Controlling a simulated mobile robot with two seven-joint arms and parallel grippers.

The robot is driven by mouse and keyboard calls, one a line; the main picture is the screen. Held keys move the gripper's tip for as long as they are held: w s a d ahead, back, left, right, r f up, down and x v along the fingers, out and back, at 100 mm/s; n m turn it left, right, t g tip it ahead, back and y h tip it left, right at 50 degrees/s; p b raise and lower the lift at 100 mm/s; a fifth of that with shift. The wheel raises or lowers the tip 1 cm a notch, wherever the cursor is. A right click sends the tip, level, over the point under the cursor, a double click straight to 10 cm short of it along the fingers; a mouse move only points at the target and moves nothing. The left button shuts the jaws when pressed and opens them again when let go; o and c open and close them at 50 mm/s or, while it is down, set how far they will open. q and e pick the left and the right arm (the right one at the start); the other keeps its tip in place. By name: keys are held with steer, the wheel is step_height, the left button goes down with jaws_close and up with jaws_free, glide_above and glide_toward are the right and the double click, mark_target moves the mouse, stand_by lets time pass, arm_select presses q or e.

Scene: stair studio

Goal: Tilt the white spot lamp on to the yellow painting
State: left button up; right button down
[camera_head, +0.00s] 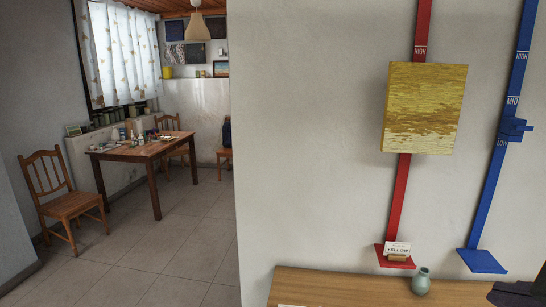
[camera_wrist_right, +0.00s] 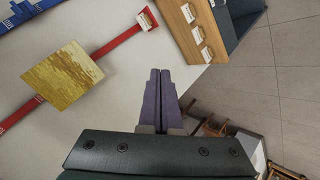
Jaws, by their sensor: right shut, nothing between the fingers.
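The yellow painting (camera_head: 425,108) hangs on a vertical red rail on the wall in the head view, above a small card reading YELLOW (camera_head: 397,248). The painting also shows in the right wrist view (camera_wrist_right: 62,77), left of the fingers. My right gripper (camera_wrist_right: 160,72) has its two purple fingers closed together, empty, apart from the painting and pointing towards the wall. I cannot make out the white spot lamp in either view. My left gripper is not in view.
A blue rail (camera_head: 497,135) with a slider stands right of the red rail (camera_head: 400,195). A wooden shelf top (camera_head: 335,288) with a small green vase (camera_head: 421,281) lies below. At left, a wooden table (camera_head: 150,150) and chairs stand on a tiled floor (camera_head: 190,230) with free room.

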steer(key=s+a+f+m+g+y, duration=0.1)
steer(key=s+a+f+m+g, duration=0.2)
steer(key=s, duration=0.4)
steer(key=s+a+f+m+g+y, duration=0.2)
steer(key=s+a+f+g, duration=0.15)
steer(key=s, duration=0.45)
step_height(320, 180, up, 14)
steer(key=s+m+p, duration=0.1)
steer(key=p, duration=1.4)
steer(key=shift+s+a+r, duration=0.25)
steer(key=shift+s, duration=0.05)
